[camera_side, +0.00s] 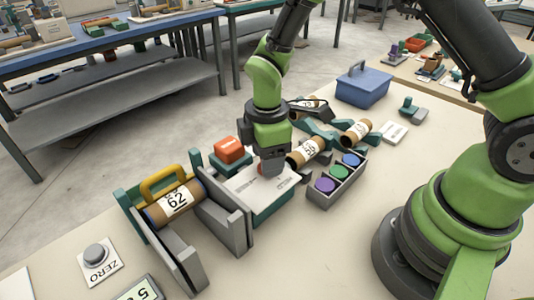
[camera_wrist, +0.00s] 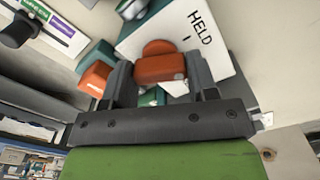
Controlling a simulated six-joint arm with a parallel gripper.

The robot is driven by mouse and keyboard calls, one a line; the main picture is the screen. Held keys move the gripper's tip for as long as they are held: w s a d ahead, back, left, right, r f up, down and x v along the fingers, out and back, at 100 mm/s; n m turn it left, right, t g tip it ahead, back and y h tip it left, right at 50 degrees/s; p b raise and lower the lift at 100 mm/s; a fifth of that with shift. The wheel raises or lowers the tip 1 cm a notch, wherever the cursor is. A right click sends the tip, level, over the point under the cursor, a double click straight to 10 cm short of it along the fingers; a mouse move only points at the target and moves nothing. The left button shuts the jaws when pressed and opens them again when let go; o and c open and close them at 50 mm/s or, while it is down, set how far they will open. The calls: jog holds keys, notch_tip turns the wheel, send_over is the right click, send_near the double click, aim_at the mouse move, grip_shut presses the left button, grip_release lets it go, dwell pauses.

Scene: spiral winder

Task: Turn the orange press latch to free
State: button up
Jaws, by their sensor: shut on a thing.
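The orange press latch (camera_wrist: 160,66) stands on a white plate (camera_wrist: 210,42) marked "HELD" in the wrist view. My gripper (camera_wrist: 160,76) is shut on the latch, with one dark finger on each side of it. The latch's underside and the plate's other markings are hidden by my gripper.
A separate orange block (camera_side: 229,150) on a teal base stands close behind my gripper. A grey frame (camera_side: 228,222) with a roll marked 62 (camera_side: 176,201) and a yellow handle (camera_side: 165,176) stands left. A tray of coloured discs (camera_side: 337,182) and several rolls lie right.

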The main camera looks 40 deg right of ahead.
jog(key=m, duration=1.2)
jog(key=shift+m, duration=0.3)
dwell(0.4)
jog(key=o, duration=0.9)
jog(key=shift+o, duration=0.2)
notch_tip(320, 180, up, 10)
jog(key=shift+r, duration=0.1)
